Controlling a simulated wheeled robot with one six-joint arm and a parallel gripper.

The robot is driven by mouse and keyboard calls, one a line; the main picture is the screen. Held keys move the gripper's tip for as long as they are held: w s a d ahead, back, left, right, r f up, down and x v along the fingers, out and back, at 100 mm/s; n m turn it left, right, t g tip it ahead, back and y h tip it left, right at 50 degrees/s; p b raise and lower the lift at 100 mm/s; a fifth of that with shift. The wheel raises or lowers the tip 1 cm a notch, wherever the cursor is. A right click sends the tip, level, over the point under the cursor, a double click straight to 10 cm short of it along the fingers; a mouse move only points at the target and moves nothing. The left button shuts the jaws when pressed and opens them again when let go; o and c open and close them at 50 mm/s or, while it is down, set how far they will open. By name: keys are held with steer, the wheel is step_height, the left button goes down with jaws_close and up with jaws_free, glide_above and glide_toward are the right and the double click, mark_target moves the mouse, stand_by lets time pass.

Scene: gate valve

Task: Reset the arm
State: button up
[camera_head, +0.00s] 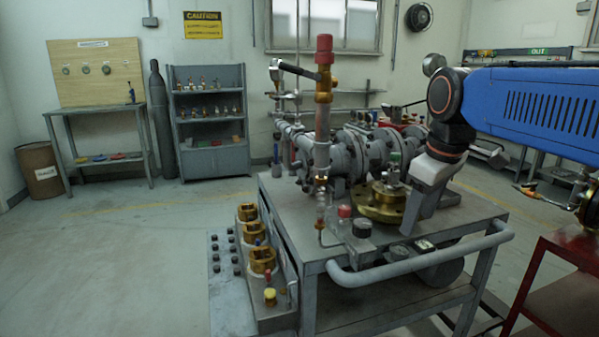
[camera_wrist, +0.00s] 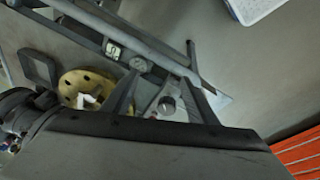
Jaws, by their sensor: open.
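My gripper (camera_head: 414,222) is at the right of the cart in the head view, pointing down beside the round brass flange (camera_head: 380,206). It is open, and I see nothing held in it. Whether its fingers touch the flange or the cart top I cannot tell. The brass flange also shows at the left in the wrist view (camera_wrist: 88,82). The grey gate valve assembly (camera_head: 345,155) stands on the cart behind the flange. My blue arm link comes in from the right and hides part of the background.
The grey cart (camera_head: 300,235) has a curved handrail (camera_head: 400,272) along its front right. A red stand (camera_head: 570,245) is close at the right edge. Brass fittings (camera_head: 262,260) sit on the cart's lower left ledge. Open floor lies left, before a shelf (camera_head: 212,152) and a workbench (camera_head: 90,116).

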steer(key=s+d+f+m+t, duration=0.1)
steer(key=s+d+f+m, duration=0.3)
steer(key=s+f, duration=1.2)
step_height(320, 180, down, 3)
steer(key=m, duration=0.3)
steer(key=shift+s+r+m+t, duration=0.2)
steer(key=shift+s+m+t, duration=0.1)
steer(key=shift+s+t, duration=0.1)
steer(key=shift+d+r, duration=0.1)
